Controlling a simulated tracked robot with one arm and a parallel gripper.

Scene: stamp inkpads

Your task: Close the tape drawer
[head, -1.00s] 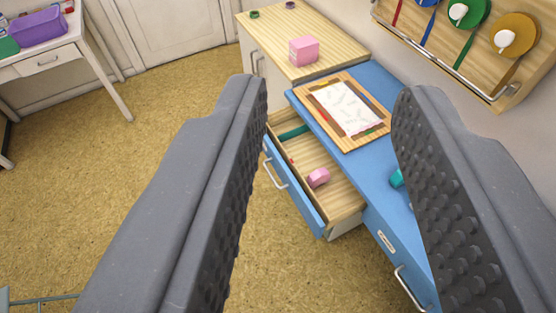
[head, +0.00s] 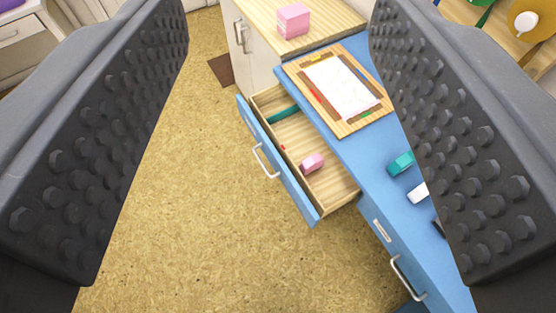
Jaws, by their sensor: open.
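The open tape drawer (head: 275,165) juts out to the left from the blue desk. It has a blue front panel with a silver handle (head: 264,161) and a light wood inside. A pink tape dispenser (head: 312,162) and a teal item (head: 284,114) lie in it. My gripper (head: 278,30) is open and empty, its two grey studded fingers wide apart at the left and right of the picture. The drawer shows between the fingers, and neither finger appears to touch it.
A wooden board with white paper (head: 341,88) lies on the blue desktop (head: 370,165), with a teal item (head: 401,163) nearer. A shut drawer's handle (head: 407,278) sticks out below. A wooden-topped cabinet (head: 335,22) with a pink box (head: 293,20) stands behind. The floor (head: 200,210) left of the drawer is clear.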

